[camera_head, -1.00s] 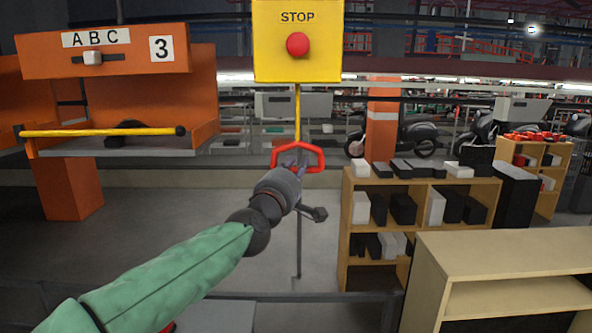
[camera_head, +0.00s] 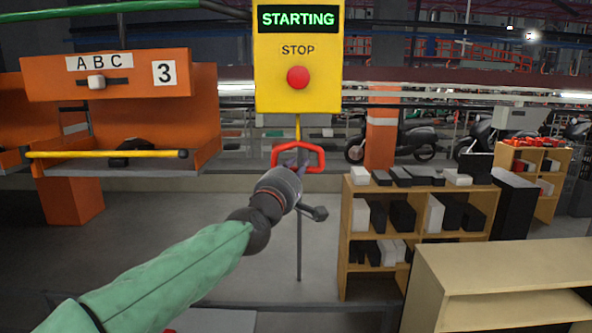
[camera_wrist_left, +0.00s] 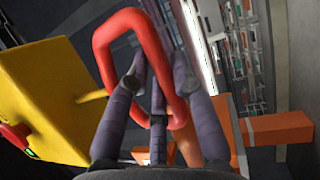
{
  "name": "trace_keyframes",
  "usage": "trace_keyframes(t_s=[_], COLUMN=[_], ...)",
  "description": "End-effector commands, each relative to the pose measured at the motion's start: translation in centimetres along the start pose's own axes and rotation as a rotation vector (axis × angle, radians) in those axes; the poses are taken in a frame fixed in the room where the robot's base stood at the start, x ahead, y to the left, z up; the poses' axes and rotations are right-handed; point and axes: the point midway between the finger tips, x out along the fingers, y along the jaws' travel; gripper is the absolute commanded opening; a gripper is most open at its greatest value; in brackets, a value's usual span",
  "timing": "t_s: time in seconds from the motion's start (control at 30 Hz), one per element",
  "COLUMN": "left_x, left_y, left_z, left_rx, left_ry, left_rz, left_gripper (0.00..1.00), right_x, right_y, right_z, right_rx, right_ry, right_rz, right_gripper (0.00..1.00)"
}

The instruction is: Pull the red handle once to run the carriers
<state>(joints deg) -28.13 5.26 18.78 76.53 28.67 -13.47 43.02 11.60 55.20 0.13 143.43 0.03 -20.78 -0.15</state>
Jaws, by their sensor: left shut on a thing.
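The red handle (camera_head: 298,156) is a loop hanging on a yellow rod under the yellow control box (camera_head: 297,85). The box shows a green "STARTING" display (camera_head: 298,19) above the word STOP and a round red button (camera_head: 298,77). My left gripper (camera_head: 296,164) is at the handle's lower bar and shut on it. In the left wrist view the red handle (camera_wrist_left: 104,50) passes between the gripper's fingers (camera_wrist_left: 157,90), and the yellow box is at the left. My right gripper is not in view.
An orange carrier (camera_head: 120,85) marked ABC and 3, with a yellow bar (camera_head: 105,154), hangs at the left. A wooden shelf (camera_head: 345,230) with black and white boxes stands at the right, behind a nearer wooden shelf (camera_head: 510,262). A thin rail crosses low in front.

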Motion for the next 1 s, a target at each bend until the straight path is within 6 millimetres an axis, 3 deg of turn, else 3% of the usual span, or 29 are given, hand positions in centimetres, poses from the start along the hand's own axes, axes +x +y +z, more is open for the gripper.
trace_keyframes(t_s=[0.13, 0.17, 0.2, 0.57, 1.0], left_x=[0.0, 0.0, 0.0, -0.2, -4.5], left_y=[-0.2, -0.2, -0.2, -0.1, 0.0], left_z=[0.1, 0.1, 0.1, 0.0, 0.0], left_rx=[-0.002, -0.002, -0.002, -0.001, 0.000], left_ry=[-0.002, -0.002, -0.002, 0.000, 0.000], left_rz=[-0.002, -0.002, -0.002, 0.001, 0.003], left_gripper=[0.00, 0.27, 0.38, 0.39, 0.39], right_x=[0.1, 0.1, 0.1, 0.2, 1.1], right_y=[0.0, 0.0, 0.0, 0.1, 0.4], right_z=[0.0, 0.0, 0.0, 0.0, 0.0], right_rx=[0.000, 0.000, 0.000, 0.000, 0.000], right_ry=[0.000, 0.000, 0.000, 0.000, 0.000], right_rz=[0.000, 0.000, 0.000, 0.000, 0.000], right_gripper=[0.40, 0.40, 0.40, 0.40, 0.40])
